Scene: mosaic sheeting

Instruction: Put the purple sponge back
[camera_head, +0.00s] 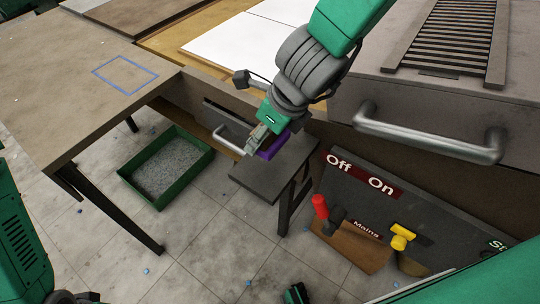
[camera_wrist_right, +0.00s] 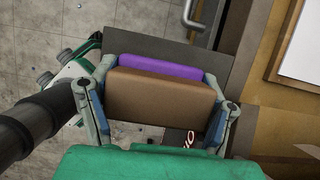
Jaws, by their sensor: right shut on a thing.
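The sponge has a purple side and a brown side. In the head view its purple part (camera_head: 272,147) shows just under my right gripper (camera_head: 258,142), above or on a small dark grey shelf (camera_head: 257,181). I cannot tell whether it touches the shelf. In the right wrist view the purple strip (camera_wrist_right: 160,66) and the brown face (camera_wrist_right: 160,93) sit between the two fingers of my right gripper (camera_wrist_right: 160,76), which is shut on the sponge. My left gripper is not clearly in view.
A metal handle (camera_head: 233,149) stands beside the right gripper. A green tray of grey granules (camera_head: 166,199) is on the tiled floor. A table with a blue outlined rectangle (camera_head: 106,89) is at left. An On/Off panel (camera_head: 362,215) with red and yellow handles is at right.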

